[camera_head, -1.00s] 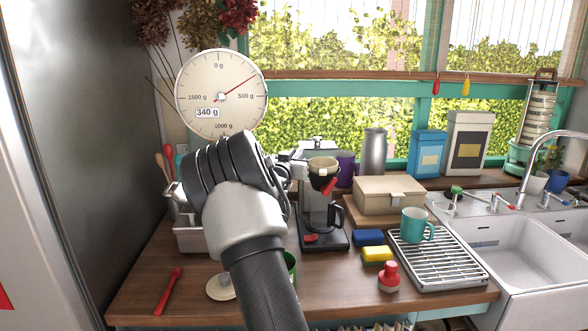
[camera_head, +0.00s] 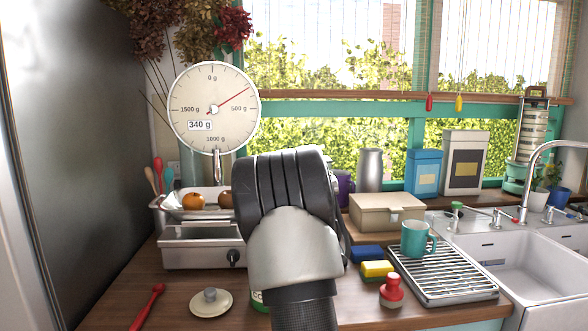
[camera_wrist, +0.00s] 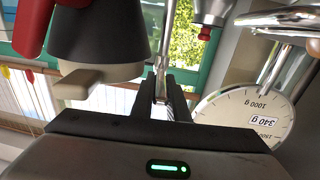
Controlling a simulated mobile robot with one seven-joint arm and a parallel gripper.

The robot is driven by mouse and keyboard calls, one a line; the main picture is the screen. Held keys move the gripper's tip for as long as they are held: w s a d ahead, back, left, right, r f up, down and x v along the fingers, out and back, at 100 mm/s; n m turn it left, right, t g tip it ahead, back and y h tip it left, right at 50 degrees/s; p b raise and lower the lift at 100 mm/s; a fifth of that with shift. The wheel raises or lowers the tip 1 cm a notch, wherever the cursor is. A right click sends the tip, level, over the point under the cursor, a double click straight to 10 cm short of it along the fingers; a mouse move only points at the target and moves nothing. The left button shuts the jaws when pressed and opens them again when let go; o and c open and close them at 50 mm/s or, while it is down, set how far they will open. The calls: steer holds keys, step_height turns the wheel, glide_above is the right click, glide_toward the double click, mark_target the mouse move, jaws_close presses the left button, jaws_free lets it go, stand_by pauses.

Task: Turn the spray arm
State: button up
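The spray arm (camera_wrist: 165,45) is a thin silver rod in the wrist view, hanging from the coffee machine. My gripper (camera_wrist: 160,84) has its two dark fingers close together on either side of the rod's end, and the gap between them looks filled by the rod. A black cone-shaped part with a beige tab (camera_wrist: 90,80) is left of the fingers in the wrist view. In the head view my forearm and wrist hide the coffee machine, the spray arm and my fingers.
A dial scale (camera_head: 214,109) with fruit in its tray stands to the left; it is also close to my fingers in the wrist view (camera_wrist: 247,112). A cardboard box (camera_head: 387,214), sponges (camera_head: 377,268), a red-topped bottle (camera_head: 391,292) and a mug on a rack (camera_head: 445,275) are to the right.

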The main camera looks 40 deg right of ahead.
steer(key=o, duration=0.4)
steer(key=shift+r, duration=0.1)
steer(key=shift+o, duration=0.2)
steer(key=shift+s+a, duration=0.15)
steer(key=shift+s, duration=0.05)
steer(key=v, duration=1.7)
steer(key=shift+b, duration=0.35)
steer(key=shift+w, duration=0.1)
